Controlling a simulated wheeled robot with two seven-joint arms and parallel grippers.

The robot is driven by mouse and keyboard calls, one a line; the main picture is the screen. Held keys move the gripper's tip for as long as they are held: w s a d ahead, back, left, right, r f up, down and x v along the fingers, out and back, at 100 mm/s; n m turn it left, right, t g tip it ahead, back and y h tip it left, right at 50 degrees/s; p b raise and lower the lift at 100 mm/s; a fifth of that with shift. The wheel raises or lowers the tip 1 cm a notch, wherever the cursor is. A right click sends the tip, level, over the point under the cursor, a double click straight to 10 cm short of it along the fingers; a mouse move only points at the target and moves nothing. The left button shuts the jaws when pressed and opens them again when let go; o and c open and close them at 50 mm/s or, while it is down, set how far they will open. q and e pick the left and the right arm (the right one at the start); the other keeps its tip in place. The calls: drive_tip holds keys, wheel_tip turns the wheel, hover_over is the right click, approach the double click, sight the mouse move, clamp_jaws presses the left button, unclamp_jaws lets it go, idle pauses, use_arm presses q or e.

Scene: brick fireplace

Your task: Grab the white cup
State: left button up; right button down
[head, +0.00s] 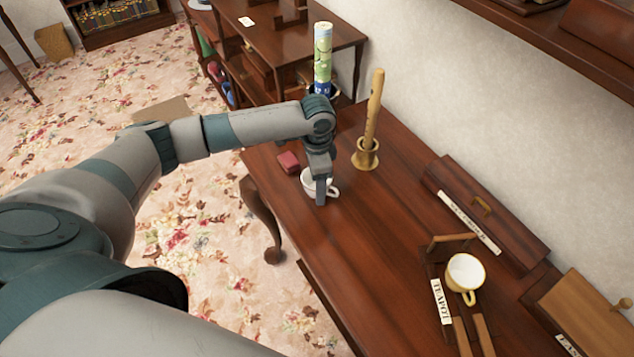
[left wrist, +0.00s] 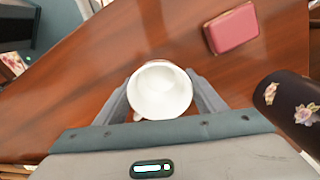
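In the left wrist view, the cup (left wrist: 160,90) is seen from above and looks empty. The fingers of my left gripper (left wrist: 160,76) are spread apart, one on each side of it. Whether they touch the cup I cannot tell. My right gripper is not in view.
A red block (head: 289,162) lies close to the cup. A wooden holder with a tall stick (head: 372,115) stands behind it. A cream mug with a gold handle (head: 465,272) and wooden boxes (head: 490,212) are at the right. The table's middle is clear.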

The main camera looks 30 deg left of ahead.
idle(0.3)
